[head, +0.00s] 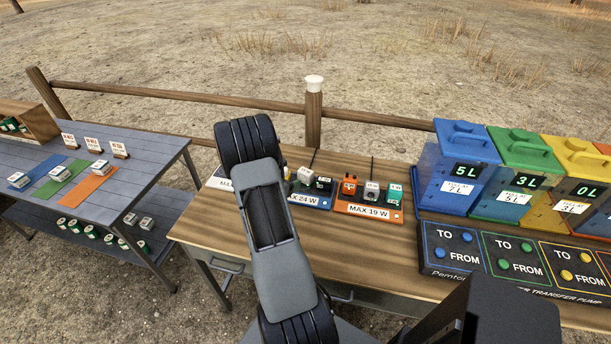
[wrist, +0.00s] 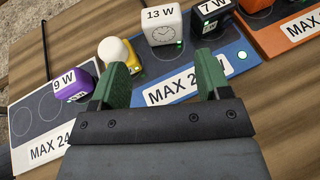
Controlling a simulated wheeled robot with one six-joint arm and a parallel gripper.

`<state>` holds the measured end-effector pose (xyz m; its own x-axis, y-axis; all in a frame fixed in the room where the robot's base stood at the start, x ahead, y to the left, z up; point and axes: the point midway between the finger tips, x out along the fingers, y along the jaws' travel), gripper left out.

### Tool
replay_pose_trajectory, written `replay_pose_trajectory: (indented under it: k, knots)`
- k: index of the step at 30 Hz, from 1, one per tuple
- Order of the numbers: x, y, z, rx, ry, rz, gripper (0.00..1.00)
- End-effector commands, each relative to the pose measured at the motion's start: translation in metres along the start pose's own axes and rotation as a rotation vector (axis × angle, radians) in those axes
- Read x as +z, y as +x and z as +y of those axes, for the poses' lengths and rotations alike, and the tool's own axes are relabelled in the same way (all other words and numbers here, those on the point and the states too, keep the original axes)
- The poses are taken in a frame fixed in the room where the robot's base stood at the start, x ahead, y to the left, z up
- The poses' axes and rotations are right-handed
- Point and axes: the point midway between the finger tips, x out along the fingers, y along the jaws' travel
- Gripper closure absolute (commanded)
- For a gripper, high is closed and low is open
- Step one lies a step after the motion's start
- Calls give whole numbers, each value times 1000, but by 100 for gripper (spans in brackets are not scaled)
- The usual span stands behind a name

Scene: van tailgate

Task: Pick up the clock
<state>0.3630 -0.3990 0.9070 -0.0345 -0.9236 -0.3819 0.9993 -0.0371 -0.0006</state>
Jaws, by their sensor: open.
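The clock (wrist: 162,25) is a white cube with a round dial on its front and "13 W" on top. It stands upright on the blue pad (wrist: 190,80) in the wrist view. In the head view a white cube (head: 305,175), apparently the clock, stands on the blue pad beside my arm. My gripper (wrist: 162,80) is open, with its two green fingers apart and nothing between them. The fingertips are over the blue pad, on the near side of the clock and apart from it. My arm hides the gripper in the head view.
A yellow lamp with a white bulb (wrist: 116,52) stands left of the clock, and a black "7 W" cube (wrist: 214,18) right of it. A purple "9 W" cube (wrist: 73,84) sits on the white pad. An orange pad (head: 368,208) holds several devices. Coloured bins (head: 455,185) stand farther right.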

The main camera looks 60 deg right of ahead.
Motion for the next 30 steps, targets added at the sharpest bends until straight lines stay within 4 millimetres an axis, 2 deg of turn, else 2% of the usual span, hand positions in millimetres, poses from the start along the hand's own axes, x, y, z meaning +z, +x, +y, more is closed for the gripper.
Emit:
replay_pose_trajectory:
  k: [3, 9, 17, 25, 30]
  knots:
    - [0, 24, -1, -2, -2, 1, 30]
    - [0, 53, 0, -1, 0, 1, 30]
    - [0, 68, 0, 0, 0, 1, 30]
    - [1, 102, -3, -1, 0, 1, 30]
    - [0, 116, -2, 0, 1, 0, 30]
